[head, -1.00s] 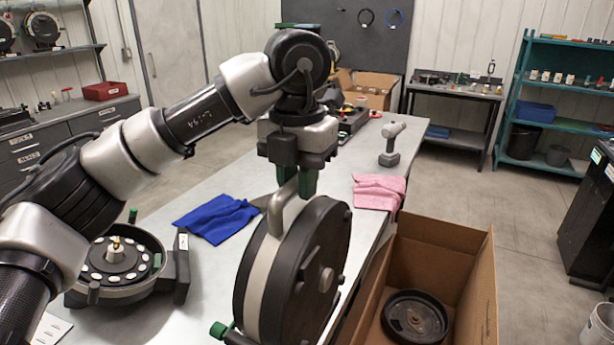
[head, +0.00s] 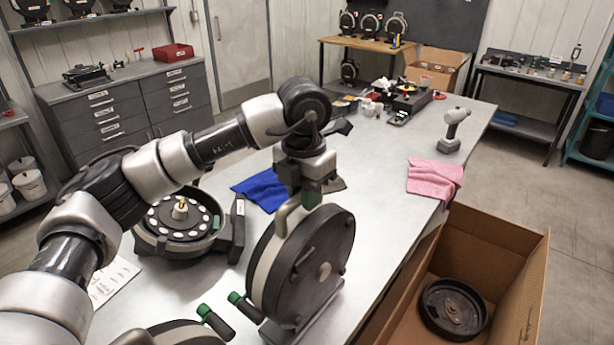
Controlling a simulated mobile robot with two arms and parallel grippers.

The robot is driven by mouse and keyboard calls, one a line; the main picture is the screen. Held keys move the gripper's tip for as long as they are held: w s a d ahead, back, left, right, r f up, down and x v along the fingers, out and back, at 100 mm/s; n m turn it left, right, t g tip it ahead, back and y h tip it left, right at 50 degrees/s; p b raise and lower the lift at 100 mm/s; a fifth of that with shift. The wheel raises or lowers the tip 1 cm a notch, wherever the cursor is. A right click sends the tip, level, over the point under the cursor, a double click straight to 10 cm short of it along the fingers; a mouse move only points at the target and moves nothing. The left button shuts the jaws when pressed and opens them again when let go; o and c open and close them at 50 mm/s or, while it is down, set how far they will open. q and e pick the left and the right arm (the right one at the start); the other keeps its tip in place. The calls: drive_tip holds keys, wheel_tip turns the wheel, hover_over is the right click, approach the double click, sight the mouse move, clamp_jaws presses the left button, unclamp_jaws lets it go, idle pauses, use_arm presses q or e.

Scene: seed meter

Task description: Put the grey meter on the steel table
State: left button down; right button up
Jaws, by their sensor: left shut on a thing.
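My left gripper (head: 303,190) is shut on the handle of the grey meter (head: 301,262), a round upright housing with a black disc face and a pale grey rim. The meter stands upright below the gripper, over the steel table (head: 375,200). Its flat foot shows at the bottom, at or just above the tabletop; I cannot tell whether it touches. A green-tipped crank sticks out at its lower left. My right gripper is not in view.
An open meter (head: 180,220) with white discs sits left of the held one. Another meter (head: 178,334) is cut off at the bottom edge. A cardboard box (head: 500,250) with a black disc stands right.

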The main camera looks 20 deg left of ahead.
use_arm(q)
drive_tip(key=shift+a+f, duration=0.1)
drive_tip(key=shift+f, duration=0.55)
drive_tip(key=c, duration=1.4)
unclamp_jaws()
drive_tip(key=shift+f, duration=0.25)
drive_tip(key=o, duration=0.4)
drive_tip(key=shift+s, duration=0.2)
drive_tip(key=shift+r, duration=0.1)
